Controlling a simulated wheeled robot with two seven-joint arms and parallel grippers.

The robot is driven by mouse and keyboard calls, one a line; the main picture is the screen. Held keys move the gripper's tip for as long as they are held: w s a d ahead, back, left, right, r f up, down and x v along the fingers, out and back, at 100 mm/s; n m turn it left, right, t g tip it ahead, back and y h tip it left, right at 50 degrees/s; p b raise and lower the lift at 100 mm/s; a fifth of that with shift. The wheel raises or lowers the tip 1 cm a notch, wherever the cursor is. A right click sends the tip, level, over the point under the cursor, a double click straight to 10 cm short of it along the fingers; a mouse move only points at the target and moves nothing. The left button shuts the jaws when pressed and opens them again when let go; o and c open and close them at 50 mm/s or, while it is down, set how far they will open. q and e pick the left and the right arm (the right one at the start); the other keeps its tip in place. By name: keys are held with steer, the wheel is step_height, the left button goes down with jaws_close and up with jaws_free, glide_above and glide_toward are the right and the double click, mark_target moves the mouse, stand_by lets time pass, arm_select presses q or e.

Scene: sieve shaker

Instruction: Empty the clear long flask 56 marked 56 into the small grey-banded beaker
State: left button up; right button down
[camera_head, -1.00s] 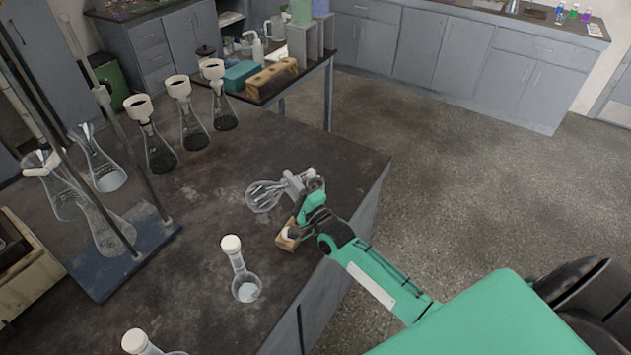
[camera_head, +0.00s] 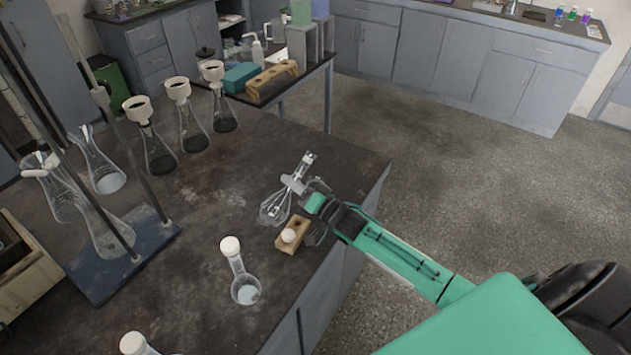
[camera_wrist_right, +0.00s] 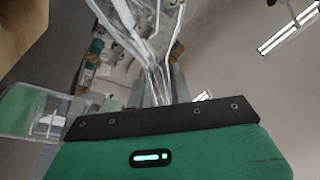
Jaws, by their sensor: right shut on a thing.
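My right gripper (camera_head: 296,184) is shut on a clear long-necked flask above the right edge of the dark bench. The clear flask (camera_head: 274,208) is tilted, its wide body down and to the left, its neck up and to the right. Its clear glass also shows, close up and blurred, in the right wrist view (camera_wrist_right: 155,45). I cannot read a number on it. A faint clear shape (camera_head: 319,233) shows below my right wrist; I cannot tell whether it is the beaker. No grey band can be made out. My left gripper is out of view.
A wooden block (camera_head: 289,246) with a white rounded piece (camera_head: 289,235) sits by the bench edge. A white-capped flask (camera_head: 245,290) stands nearer. Several funnel-topped flasks (camera_head: 160,155) and a blue-based stand (camera_head: 150,250) are at left. The middle bench is clear.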

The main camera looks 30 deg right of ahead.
mark_target(294, 176)
steer(key=r+p, duration=0.1)
steer(key=r+n, duration=0.1)
steer(key=r+n+p, duration=0.1)
steer(key=shift+w+d+r+g+p, duration=0.1)
steer(key=shift+d+r+g+p, duration=0.15)
steer(key=shift+d+g+p, duration=0.05)
steer(key=n, duration=0.1)
steer(key=n+p, duration=0.1)
steer(key=r+n+g+p, duration=0.1)
steer(key=n, duration=0.1)
steer(key=shift+a, duration=0.35)
steer(key=shift+a+n+g+p, duration=0.15)
steer(key=shift+n+g+p, duration=0.15)
steer(key=shift+n+p, duration=0.6)
steer(key=shift+a+f+n+g, duration=0.1)
steer(key=shift+f+n+g, duration=0.1)
steer(key=shift+n, duration=0.45)
steer(key=shift+f+n+g, duration=0.1)
steer(key=shift+f+n, duration=0.05)
steer(key=shift+n, duration=0.5)
steer(key=shift+p, duration=0.3)
